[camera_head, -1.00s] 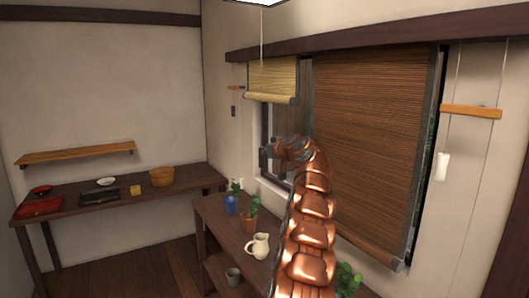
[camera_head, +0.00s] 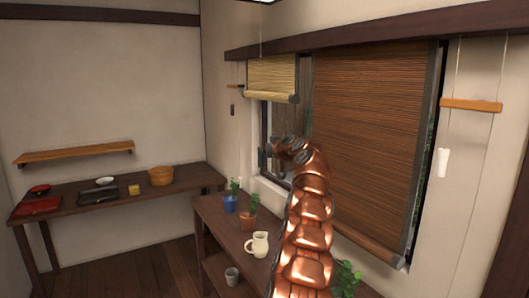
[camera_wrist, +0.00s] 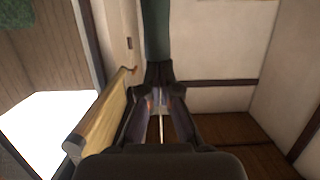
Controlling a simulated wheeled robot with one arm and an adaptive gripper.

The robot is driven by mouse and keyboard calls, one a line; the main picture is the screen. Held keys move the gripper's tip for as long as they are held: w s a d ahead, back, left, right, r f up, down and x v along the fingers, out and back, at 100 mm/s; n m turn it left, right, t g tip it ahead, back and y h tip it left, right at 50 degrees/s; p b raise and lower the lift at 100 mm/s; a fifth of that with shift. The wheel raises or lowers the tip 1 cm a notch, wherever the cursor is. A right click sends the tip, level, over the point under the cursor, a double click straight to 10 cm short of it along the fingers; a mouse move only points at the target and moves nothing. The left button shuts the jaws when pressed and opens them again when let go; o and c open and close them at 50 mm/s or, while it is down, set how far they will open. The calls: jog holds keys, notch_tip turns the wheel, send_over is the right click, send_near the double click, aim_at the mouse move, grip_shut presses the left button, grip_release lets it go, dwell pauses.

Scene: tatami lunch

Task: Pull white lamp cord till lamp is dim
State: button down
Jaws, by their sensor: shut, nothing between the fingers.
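The lamp (camera_head: 264,1) shows only as a sliver at the top edge of the head view. A thin pale cord (camera_head: 260,38) hangs below it, in front of the small blind. My gripper (camera_head: 266,158) is in front of the window's left part, below the visible stretch of cord. In the wrist view my gripper (camera_wrist: 161,75) is shut, its fingers meeting at the tips. A thin pale strip (camera_wrist: 161,130) shows behind the fingers; I cannot tell whether it is the cord.
A raised bamboo blind (camera_head: 271,77) and a lowered brown blind (camera_head: 365,150) cover the window. A white pull (camera_head: 442,162) hangs at the right below a wooden bar (camera_head: 471,105). Potted plants and a cream jug (camera_head: 258,244) stand on the low shelf near my arm.

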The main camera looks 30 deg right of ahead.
jog(key=r+b+v, duration=0.2)
jog(key=b+v, duration=0.3)
jog(key=v, duration=0.5)
jog(key=shift+r, duration=0.25)
dwell(0.4)
dwell(1.4)
jog(key=shift+a, duration=0.15)
